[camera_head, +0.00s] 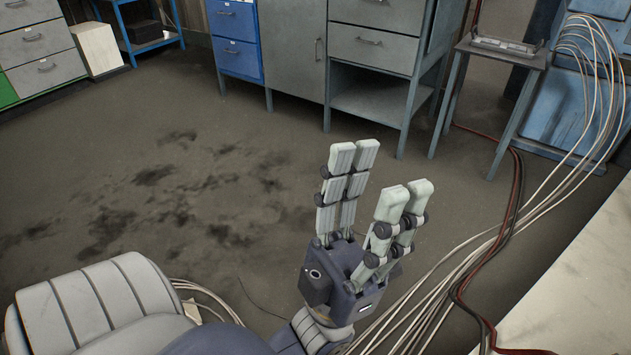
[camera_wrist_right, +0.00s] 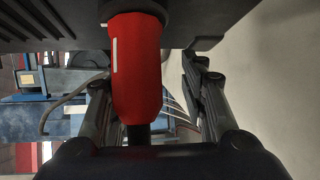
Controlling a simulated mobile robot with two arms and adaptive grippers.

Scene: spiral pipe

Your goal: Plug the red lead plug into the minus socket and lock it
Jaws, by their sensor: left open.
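The red lead plug (camera_wrist_right: 136,75) stands upright in the middle of the right wrist view, with a white stripe on its side. Its upper end meets a dark round collar (camera_wrist_right: 134,10) under a dark panel; I cannot read a minus mark or tell whether it is locked. A dark lead leaves its lower end. My right gripper (camera_wrist_right: 148,78) has its fingers on either side of the plug, with a visible gap on the right; the left finger is close beside it. My left gripper (camera_head: 383,172) is open and empty, fingers pointing up, over the floor in the head view.
Pale cables (camera_head: 440,290) and red and black leads (camera_head: 513,205) run along the floor at right. A pale surface (camera_head: 580,280) fills the lower right corner. Grey cabinets (camera_head: 292,50) and a small metal table (camera_head: 500,55) stand at the back. The floor at left is clear.

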